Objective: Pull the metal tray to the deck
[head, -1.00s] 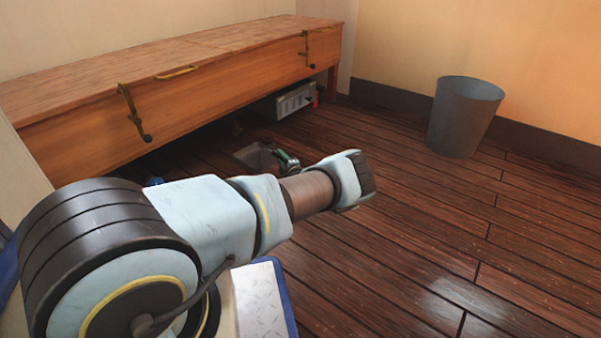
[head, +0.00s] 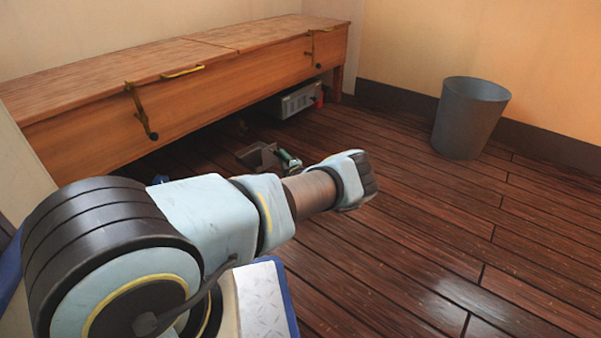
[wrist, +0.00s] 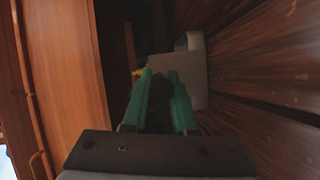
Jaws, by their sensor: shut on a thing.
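The grey metal tray (head: 254,158) is low at the deck in front of the long wooden bench, partly hidden by my arm. Its near side looks dark and raised, so it appears tilted. My gripper (head: 287,158) has green fingers and is at the tray's right side, shut on it. In the wrist view the tray's grey face (wrist: 192,75) lies just beyond the two green fingers (wrist: 161,78). A dark part shows between the fingers. The exact grip point is not clear.
The wooden bench (head: 190,95) with brass latches has a dark space beneath it. A grey metal box (head: 298,100) and a red item (head: 319,98) are under its right end. A grey bin (head: 468,120) stands at right. The plank deck (head: 410,230) is clear.

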